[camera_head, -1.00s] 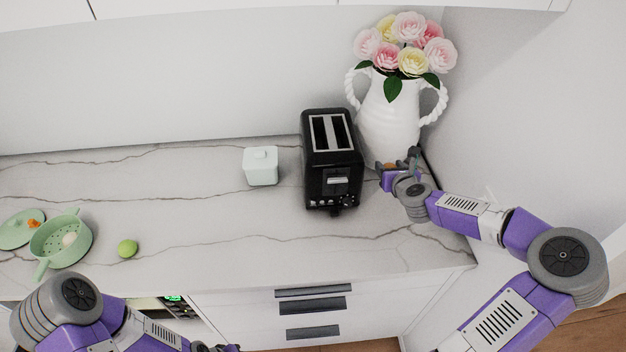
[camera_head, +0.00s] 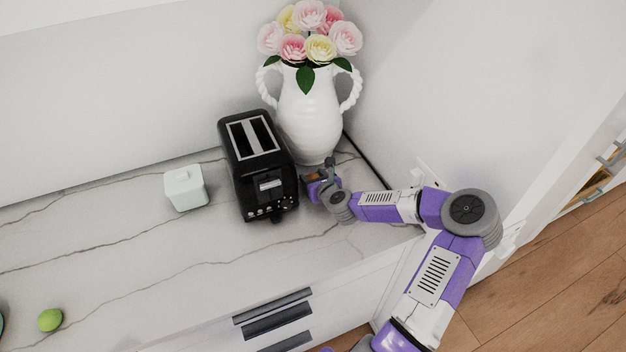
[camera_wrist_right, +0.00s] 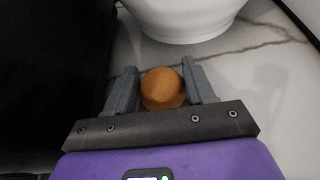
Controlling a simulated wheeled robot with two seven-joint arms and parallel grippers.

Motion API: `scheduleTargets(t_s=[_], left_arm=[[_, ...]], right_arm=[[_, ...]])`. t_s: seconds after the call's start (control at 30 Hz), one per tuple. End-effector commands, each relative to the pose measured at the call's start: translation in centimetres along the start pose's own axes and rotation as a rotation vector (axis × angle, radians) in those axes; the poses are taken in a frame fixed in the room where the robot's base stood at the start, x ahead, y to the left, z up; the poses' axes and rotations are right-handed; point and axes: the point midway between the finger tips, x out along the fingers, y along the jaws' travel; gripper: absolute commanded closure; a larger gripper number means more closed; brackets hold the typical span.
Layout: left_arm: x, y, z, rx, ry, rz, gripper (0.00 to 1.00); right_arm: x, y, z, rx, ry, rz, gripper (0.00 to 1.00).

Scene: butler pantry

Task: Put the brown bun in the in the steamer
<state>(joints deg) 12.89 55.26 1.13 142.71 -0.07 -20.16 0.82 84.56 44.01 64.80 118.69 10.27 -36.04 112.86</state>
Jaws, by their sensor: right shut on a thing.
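The brown bun (camera_wrist_right: 162,88) is round and sits between the two fingers of my right gripper in the right wrist view. My right gripper (camera_wrist_right: 160,86) is shut on it, with a finger on either side. In the head view my right gripper (camera_head: 318,174) is low over the counter, between the toaster and the wall, in front of the vase; the bun is hard to make out there. My left gripper is not in view.
A black toaster (camera_head: 258,165) stands close left of my right gripper. A white vase (camera_head: 308,117) of flowers stands behind it. A white lidded box (camera_head: 185,188) and a green ball (camera_head: 50,320) are farther left. The marble counter (camera_head: 120,260) between them is clear.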

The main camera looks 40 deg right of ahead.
Motion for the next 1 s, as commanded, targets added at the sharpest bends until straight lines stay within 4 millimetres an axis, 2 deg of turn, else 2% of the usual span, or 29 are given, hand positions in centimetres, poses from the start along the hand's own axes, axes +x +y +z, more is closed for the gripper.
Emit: scheduleTargets(t_s=[0.3,0.33,0.5,0.87,1.0], left_arm=[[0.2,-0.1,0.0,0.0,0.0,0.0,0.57],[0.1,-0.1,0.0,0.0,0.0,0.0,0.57],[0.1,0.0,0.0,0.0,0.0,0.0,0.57],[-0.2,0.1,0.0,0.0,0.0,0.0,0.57],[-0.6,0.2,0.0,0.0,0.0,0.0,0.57]], right_arm=[[0.1,0.0,-0.2,-0.001,-0.001,0.0,0.77],[0.1,0.0,-0.2,-0.001,-0.001,0.0,0.43],[0.1,0.0,-0.1,-0.001,-0.001,0.0,0.2],[-0.2,0.0,0.3,-0.001,-0.001,0.0,0.2],[-2.1,-0.1,0.2,0.0,0.001,-0.001,0.2]])
